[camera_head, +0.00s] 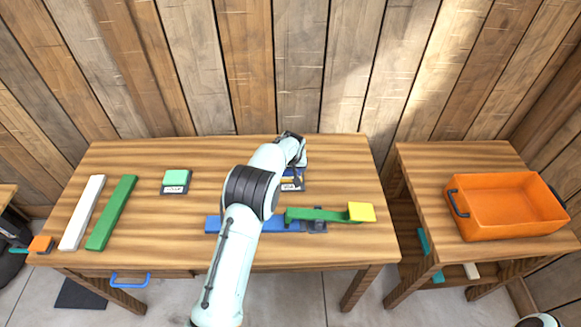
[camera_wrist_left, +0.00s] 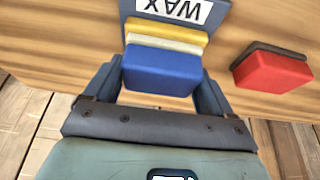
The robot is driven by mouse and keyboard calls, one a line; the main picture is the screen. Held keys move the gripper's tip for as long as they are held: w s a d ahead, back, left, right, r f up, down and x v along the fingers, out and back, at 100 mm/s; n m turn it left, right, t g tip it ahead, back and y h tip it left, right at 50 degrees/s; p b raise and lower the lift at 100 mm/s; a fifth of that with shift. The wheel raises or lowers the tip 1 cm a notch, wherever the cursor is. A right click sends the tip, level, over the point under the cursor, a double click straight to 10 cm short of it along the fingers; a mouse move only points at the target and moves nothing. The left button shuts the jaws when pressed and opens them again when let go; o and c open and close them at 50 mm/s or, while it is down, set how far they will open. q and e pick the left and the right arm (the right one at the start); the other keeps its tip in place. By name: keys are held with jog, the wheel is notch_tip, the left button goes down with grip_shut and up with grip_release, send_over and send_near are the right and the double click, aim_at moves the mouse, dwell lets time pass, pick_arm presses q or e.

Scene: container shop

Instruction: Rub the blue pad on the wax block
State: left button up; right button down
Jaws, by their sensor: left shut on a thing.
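My left gripper (camera_head: 296,168) is over the back middle of the table, its fingers partly hidden by the arm in the head view. In the left wrist view, the left gripper (camera_wrist_left: 162,82) is shut on the blue pad (camera_wrist_left: 162,70), one finger on each side. The pale yellow wax block (camera_wrist_left: 166,40) is right behind the pad, on a dark plate labelled WAX (camera_wrist_left: 178,12). The pad hides part of the block, and I cannot tell whether they touch. The WAX plate (camera_head: 291,186) also shows partly in the head view. My right gripper is out of view.
A red block (camera_wrist_left: 272,70) lies beside the wax plate. The table holds a blue bar (camera_head: 213,225), a green bar (camera_head: 320,214) with a yellow block (camera_head: 361,211), a green pad (camera_head: 176,176), and white (camera_head: 82,212) and green strips. An orange bin (camera_head: 500,222) stands right.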

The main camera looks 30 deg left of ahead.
pick_arm(q)
jog(key=shift+f, duration=0.1)
jog(key=shift+r+p, duration=0.85)
jog(key=shift+r, duration=2.7)
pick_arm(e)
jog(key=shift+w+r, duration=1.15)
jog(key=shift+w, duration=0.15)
